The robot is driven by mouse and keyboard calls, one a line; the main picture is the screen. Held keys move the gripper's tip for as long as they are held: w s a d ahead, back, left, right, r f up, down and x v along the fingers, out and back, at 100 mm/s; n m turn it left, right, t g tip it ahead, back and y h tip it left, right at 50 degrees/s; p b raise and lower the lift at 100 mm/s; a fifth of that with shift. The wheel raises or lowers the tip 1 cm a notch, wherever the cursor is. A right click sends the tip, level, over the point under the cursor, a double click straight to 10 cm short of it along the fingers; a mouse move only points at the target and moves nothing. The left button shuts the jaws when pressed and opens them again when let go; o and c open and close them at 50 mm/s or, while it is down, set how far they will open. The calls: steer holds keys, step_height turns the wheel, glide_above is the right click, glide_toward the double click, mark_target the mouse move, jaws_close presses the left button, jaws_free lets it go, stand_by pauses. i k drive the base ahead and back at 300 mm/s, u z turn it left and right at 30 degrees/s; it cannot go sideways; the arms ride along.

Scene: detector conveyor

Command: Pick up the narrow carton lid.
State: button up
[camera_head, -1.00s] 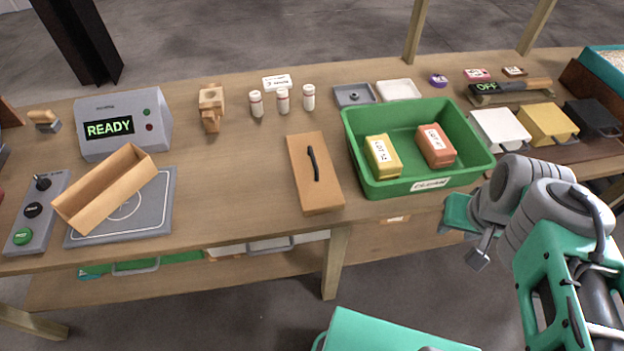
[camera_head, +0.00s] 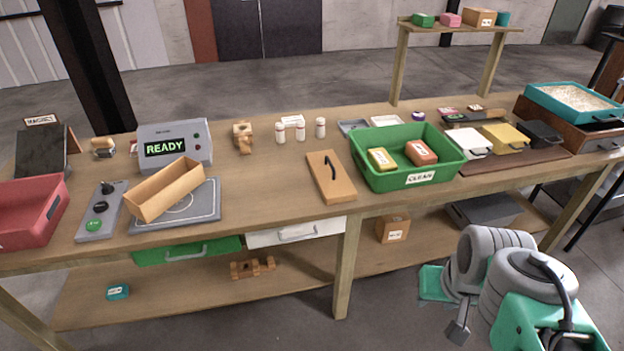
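The narrow carton lid (camera_head: 340,189) is a flat tan board with a dark handle (camera_head: 329,166) along its middle. It lies on the wooden table, left of the green bin. An open, narrow tan carton (camera_head: 166,190) sits tilted on the grey plate (camera_head: 204,206) in front of the detector reading READY (camera_head: 172,148). My arm shows at the lower right, in front of the table and apart from the lid. I cannot make out the gripper's fingers in this view.
The green bin (camera_head: 421,179) labelled CLEAN holds a yellow and an orange block, just right of the lid. Several white bottles (camera_head: 281,134) stand behind the lid. A red bin (camera_head: 62,196) is at the far left. The tabletop between plate and lid is clear.

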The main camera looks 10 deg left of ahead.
mark_target(334, 185)
steer(key=u, duration=1.35)
steer(key=i, duration=0.95)
steer(key=u, duration=0.05)
